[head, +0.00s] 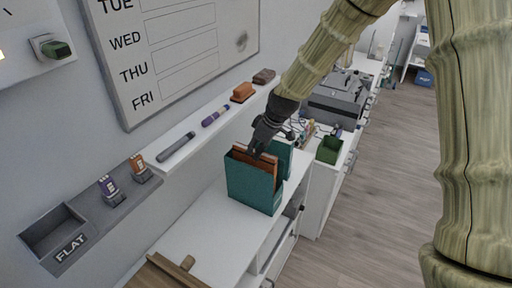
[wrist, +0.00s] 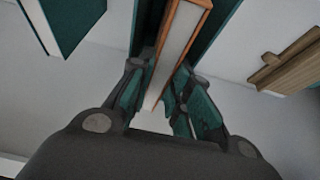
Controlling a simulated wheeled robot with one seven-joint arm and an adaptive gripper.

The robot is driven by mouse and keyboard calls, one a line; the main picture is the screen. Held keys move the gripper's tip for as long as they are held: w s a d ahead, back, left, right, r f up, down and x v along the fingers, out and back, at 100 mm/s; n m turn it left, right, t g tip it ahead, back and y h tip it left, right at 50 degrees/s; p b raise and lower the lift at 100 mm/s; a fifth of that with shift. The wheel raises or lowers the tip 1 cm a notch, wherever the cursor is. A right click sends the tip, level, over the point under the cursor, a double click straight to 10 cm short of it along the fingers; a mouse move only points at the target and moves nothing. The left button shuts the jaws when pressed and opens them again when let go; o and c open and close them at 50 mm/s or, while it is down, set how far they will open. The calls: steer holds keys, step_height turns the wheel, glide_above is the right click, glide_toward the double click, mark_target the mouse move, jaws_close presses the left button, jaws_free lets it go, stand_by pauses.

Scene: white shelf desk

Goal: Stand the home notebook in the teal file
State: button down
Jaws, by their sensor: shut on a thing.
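The teal file (head: 254,190) stands on the white desk under the wall ledge. An orange-brown notebook (head: 262,164) is upright inside it, its top part showing above the front wall. In the wrist view the notebook (wrist: 180,38) shows pale page edges between orange covers, with teal file walls (wrist: 222,30) on both sides. My gripper (head: 256,151) is just above the file, shut on the notebook's upper edge. In the wrist view its fingers (wrist: 157,98) lie on either side of the notebook. The notebook's lower part is hidden, so I cannot tell whether it touches the file's bottom.
Another teal holder (head: 283,158) stands close behind the file; a green box (head: 329,150) is farther right. The ledge above holds pens (head: 215,115) and an eraser (head: 242,92). A brown wooden item (head: 170,272) lies at the front. The desk between it and the file is clear.

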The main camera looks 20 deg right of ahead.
steer(key=c, duration=1.8)
jaws_free()
steer(key=shift+f, duration=0.1)
steer(key=o, duration=0.5)
steer(key=shift+s, duration=0.1)
steer(key=shift+b+v, duration=1.6)
steer(key=shift+v, duration=4.55)
